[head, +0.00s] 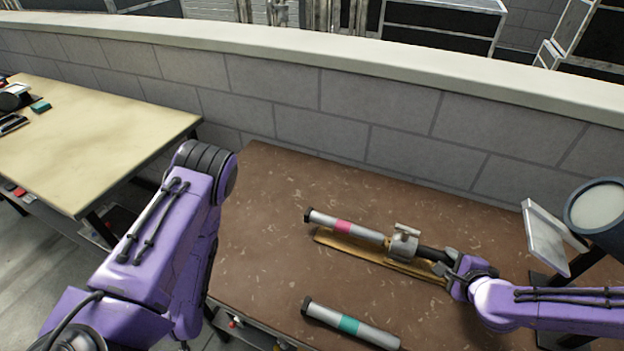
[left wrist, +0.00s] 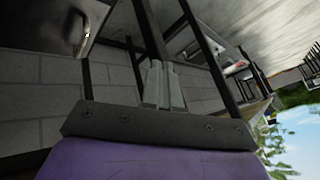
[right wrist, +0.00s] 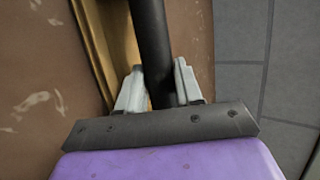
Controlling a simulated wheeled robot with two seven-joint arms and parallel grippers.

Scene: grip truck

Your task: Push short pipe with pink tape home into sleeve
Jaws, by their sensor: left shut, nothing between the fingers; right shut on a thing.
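The short pipe with pink tape (head: 330,219) is grey with a black end cap at its left. Its right end meets a metal sleeve (head: 403,245) with a small T-handle on top; how deep it sits is hidden. A black bar (head: 434,256) runs from the sleeve's right side to my right gripper (head: 458,275). In the right wrist view, my right gripper (right wrist: 158,88) is shut on the black bar (right wrist: 150,40). My left gripper (left wrist: 163,85) is shut and empty, away from the pipe; in the head view only its arm shows clearly, at left.
A yellowish wooden board (head: 332,240) lies beneath the pipe and sleeve on the brown table (head: 260,240). A pipe with teal tape (head: 330,318) lies nearer the front. A lamp (head: 598,205) and tilted panel (head: 548,236) stand right. A wall (head: 350,110) runs behind.

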